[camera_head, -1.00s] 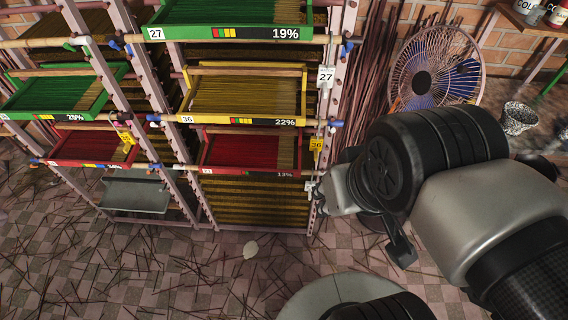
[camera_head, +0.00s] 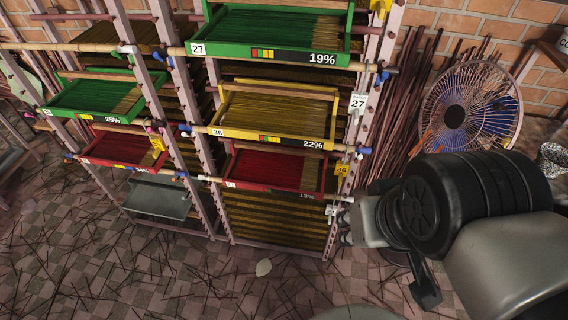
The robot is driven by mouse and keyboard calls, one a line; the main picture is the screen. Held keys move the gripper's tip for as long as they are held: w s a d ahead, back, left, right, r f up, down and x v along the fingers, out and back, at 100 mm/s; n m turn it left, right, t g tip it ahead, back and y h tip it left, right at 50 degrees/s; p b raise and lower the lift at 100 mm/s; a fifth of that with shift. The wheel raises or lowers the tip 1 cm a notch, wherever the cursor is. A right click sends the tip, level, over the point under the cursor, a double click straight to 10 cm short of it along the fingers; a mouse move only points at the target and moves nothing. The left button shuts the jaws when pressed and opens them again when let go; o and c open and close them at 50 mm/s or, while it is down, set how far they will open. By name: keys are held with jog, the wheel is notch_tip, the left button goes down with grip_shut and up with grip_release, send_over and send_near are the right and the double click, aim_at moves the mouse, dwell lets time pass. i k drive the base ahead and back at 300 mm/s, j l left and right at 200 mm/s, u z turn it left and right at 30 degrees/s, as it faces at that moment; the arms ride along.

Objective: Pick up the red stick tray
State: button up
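A red stick tray (camera_head: 270,168) holding red sticks sits low in the middle rack column, under a yellow tray. Its front label reads 13%. My arm reaches in from the right. Part of my gripper (camera_head: 424,286) shows as a dark finger below the wrist, to the right of the middle red tray and apart from it. The rest of the gripper is hidden behind the wrist, so its opening cannot be told.
The yellow tray (camera_head: 270,112) and a green tray (camera_head: 275,27) are above the middle red tray. Another green tray (camera_head: 95,97) and a grey tray (camera_head: 158,197) are in the left column. A fan (camera_head: 470,105) stands behind my arm. Loose sticks litter the floor (camera_head: 180,270).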

aim_at(265, 166)
jog(key=j+z, duration=0.25)
jog(key=j, duration=0.5)
jog(key=i+j+z, duration=0.15)
jog(key=j, duration=0.2)
jog(key=i+j+z, duration=0.1)
jog(key=j, duration=0.3)
